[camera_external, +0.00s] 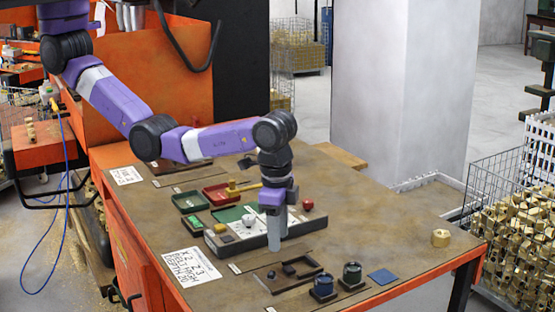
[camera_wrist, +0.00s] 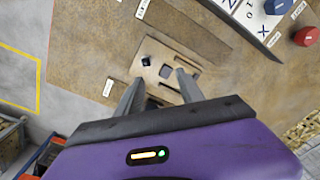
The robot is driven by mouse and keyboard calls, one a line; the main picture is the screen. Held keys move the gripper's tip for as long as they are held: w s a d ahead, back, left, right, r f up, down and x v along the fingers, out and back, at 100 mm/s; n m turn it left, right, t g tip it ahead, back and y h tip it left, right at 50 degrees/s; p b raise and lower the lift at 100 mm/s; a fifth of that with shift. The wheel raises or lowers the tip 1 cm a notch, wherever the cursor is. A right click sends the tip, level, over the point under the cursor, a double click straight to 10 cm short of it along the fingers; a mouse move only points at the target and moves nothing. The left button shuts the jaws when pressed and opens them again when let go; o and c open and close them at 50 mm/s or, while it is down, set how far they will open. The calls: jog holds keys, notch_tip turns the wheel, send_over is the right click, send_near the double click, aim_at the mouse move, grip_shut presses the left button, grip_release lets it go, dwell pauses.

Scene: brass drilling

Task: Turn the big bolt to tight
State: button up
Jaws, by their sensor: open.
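A brass hexagonal piece (camera_external: 440,238) sits alone on the right side of the table; I cannot tell whether it is the big bolt, and no other bolt is clearly readable. My gripper (camera_external: 277,245) points down at the front edge of the grey control panel (camera_external: 290,235). In the wrist view my gripper (camera_wrist: 158,78) has its two fingers apart with nothing held between them. Beyond the fingers lies a tan plate (camera_wrist: 150,50) with a dark square hole and a grey square. The plate's lower part is hidden by the fingers.
The table's right side is mostly clear.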

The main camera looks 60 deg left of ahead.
aim_at(271, 275)
jog(key=shift+s+d+f, duration=0.1)
jog(key=shift+s+d, duration=0.1)
jog(key=shift+s, duration=0.35)
jog(key=shift+s+d+f, duration=0.1)
jog(key=shift+s+d, duration=0.1)
jog(key=shift+s, duration=0.3)
jog(key=shift+s+f, duration=0.15)
jog(key=shift+s, duration=0.05)
notch_tip(271, 275, down, 7)
jog(key=shift+f+p, duration=0.2)
jog(key=shift+p, duration=0.1)
